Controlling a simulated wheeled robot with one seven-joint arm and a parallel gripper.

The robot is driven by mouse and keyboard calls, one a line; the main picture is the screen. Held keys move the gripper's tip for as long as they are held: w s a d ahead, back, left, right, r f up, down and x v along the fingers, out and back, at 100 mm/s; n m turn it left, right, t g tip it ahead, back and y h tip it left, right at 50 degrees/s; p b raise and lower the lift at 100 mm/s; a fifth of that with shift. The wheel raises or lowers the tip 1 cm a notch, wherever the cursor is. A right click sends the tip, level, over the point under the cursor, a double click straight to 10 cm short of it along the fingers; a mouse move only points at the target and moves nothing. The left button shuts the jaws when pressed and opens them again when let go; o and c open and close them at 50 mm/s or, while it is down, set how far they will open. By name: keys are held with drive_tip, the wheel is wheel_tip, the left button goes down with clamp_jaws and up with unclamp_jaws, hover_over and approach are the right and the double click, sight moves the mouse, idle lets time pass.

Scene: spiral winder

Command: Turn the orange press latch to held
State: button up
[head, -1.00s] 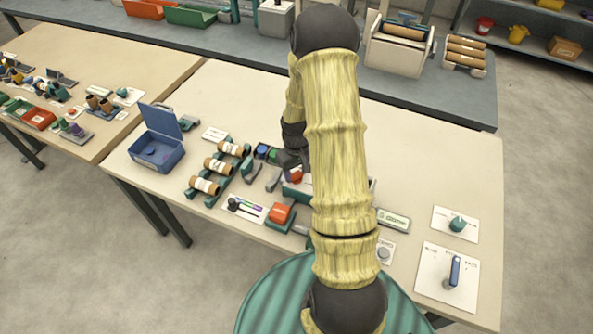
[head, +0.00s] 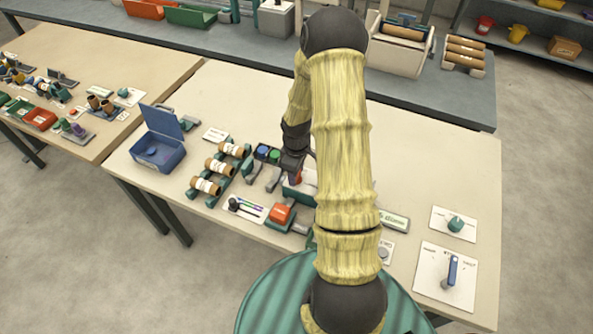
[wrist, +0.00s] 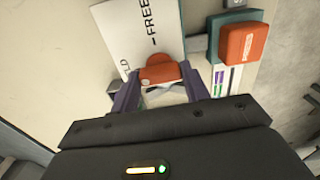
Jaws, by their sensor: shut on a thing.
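The orange press latch (wrist: 160,73) sits at the lower end of a white plate (wrist: 135,32) in the wrist view. The plate reads "FREE" with a dash, and a partly covered word ending in "LD". My gripper (wrist: 162,88) has its two purple fingers on either side of the latch and is shut on it. In the head view my gripper (head: 291,168) is low over the table, and a bit of the orange latch (head: 296,176) shows beside it. My arm hides much of the plate there, so the latch's exact angle is hard to tell.
A green block with an orange top (head: 280,214) stands close by, also in the wrist view (wrist: 243,43). A rack of cardboard rolls (head: 219,167) and an open blue box (head: 158,152) are to the left. Dial plates (head: 455,224) lie at the right. The table's back is clear.

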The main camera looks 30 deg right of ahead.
drive_tip(key=shift+w+r, duration=0.1)
drive_tip(key=o, duration=1)
wheel_tip(320, 180, up, 17)
drive_tip(key=shift+r+b, duration=0.15)
drive_tip(key=shift+b, duration=0.55)
